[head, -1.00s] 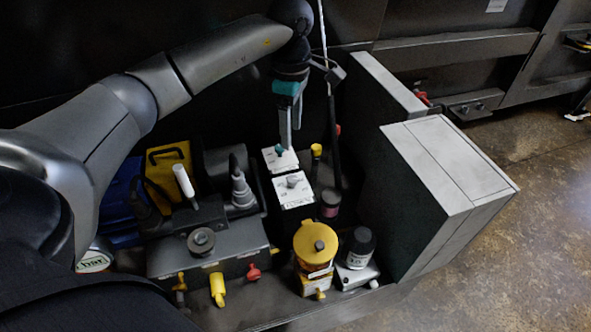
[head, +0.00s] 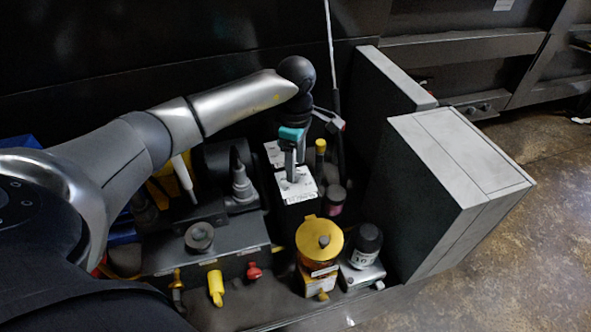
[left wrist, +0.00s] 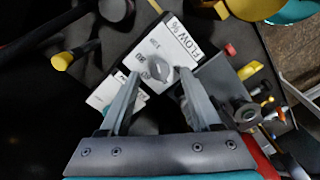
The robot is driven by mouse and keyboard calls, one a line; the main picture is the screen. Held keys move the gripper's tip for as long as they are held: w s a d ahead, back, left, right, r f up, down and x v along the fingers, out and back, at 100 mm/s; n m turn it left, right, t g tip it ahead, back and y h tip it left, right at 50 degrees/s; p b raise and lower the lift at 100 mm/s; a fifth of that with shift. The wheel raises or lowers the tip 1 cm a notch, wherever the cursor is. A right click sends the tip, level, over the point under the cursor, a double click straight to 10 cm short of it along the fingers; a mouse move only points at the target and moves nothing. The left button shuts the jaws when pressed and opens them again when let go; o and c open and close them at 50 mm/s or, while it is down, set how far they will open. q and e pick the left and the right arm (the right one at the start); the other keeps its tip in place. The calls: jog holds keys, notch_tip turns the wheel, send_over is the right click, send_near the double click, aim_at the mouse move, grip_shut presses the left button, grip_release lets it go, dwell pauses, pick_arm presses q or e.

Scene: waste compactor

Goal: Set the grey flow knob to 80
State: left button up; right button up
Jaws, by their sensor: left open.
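The grey flow knob (left wrist: 157,70) sits on a white plate marked "FLOW %" (left wrist: 181,45) in the left wrist view. Its pointer ridge lies slanted. My left gripper (left wrist: 158,76) is open, with one fingertip on each side of the knob in that view. I cannot tell whether the fingers touch it. In the head view my left gripper (head: 290,175) points down over the white-topped flow block (head: 306,192) and hides most of the knob. My right gripper is not in view.
A second white-topped block (head: 273,153) stands just behind. A yellow-capped jar (head: 320,240) and a black-capped bottle (head: 366,240) stand in front, a large grey cabinet (head: 450,170) to the right. A grey cone (head: 242,183) stands close on the left.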

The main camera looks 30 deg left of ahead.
pick_arm(q)
jog(key=shift+f, duration=0.8)
grip_shut()
